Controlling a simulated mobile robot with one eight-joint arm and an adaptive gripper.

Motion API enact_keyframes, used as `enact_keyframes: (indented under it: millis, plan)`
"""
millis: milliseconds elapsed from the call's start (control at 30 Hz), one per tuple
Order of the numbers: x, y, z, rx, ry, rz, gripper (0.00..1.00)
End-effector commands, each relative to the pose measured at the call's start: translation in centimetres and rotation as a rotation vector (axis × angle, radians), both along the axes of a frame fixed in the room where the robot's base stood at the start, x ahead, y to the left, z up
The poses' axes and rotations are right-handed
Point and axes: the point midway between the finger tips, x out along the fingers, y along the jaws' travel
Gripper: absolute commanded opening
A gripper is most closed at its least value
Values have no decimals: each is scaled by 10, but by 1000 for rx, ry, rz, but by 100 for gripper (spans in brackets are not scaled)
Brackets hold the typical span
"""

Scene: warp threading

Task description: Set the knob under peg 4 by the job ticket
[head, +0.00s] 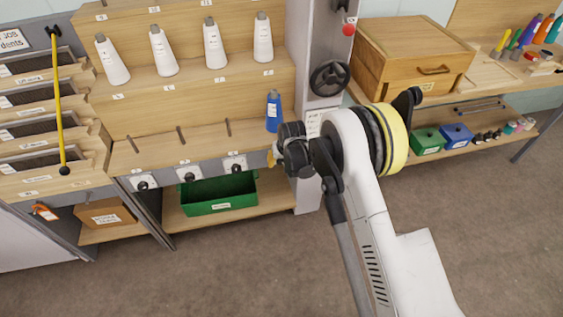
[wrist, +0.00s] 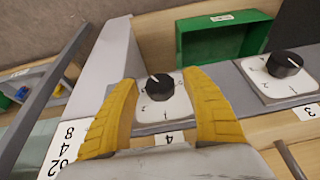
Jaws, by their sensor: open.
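The black knob (wrist: 160,84) above the label 4 (wrist: 169,138) sits on a white dial plate in the wrist view. Its white pointer line points up and slightly left there; the dial figures are small and partly hidden. My gripper (wrist: 160,103) is open, with one yellow finger on each side of the knob; contact cannot be told. In the head view my gripper (head: 273,158) is at the shelf's right end, hiding this knob. A printed sheet (wrist: 62,147), possibly the job ticket, shows partly at the wrist view's lower left.
The neighbouring knob (wrist: 285,65) with label 3 is to the right in the wrist view. A green bin (head: 219,194) is below the knob row. A grey post (head: 313,60) stands close right of my gripper. The floor in front is clear.

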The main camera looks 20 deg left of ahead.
Motion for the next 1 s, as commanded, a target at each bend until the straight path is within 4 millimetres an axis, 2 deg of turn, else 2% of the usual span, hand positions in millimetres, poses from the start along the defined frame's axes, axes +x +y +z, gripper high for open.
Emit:
enact_keyframes:
  millis: [67, 233, 267, 667, 1000]
  plan:
    - [0, 0, 0, 0, 0, 0, 56]
    - [0, 0, 0, 0, 0, 0, 5]
    - [0, 0, 0, 0, 0, 0, 3]
    - [0, -1, 0, 34, 21, -2, 2]
    - [1, -2, -1, 215, 131, -2, 3]
